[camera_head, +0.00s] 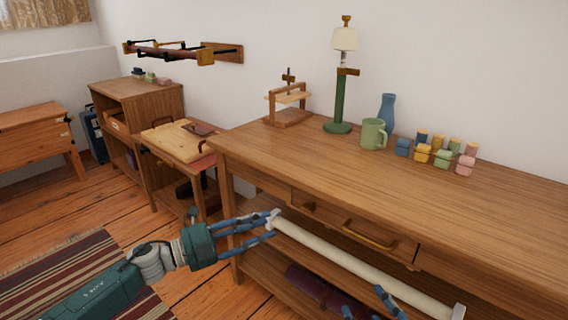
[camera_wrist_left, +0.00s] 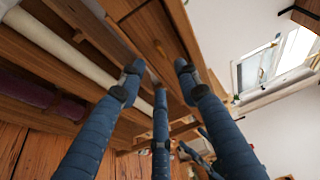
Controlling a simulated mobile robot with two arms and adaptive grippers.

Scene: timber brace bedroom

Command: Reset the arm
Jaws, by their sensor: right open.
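My left arm comes in from the lower left in the head view. My left gripper (camera_head: 272,224) has blue fingers, spread apart and empty, near the left end of a white roll (camera_head: 350,262) under the workbench. Whether a finger touches the roll's end I cannot tell. In the left wrist view the left gripper's fingers (camera_wrist_left: 158,80) stand apart with nothing between them. My right gripper (camera_head: 385,302) shows only as blue fingers at the bottom edge of the head view, in front of the roll; they are open, and the rest of that arm is out of frame.
A wooden workbench (camera_head: 330,160) with a drawer (camera_head: 345,228) fills the right. On it stand a lamp (camera_head: 338,110), green mug (camera_head: 373,134), blue vase (camera_head: 387,108) and several small coloured jars (camera_head: 443,157). A stool-like table (camera_head: 178,150) stands left. Floor is open around a striped rug (camera_head: 70,268).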

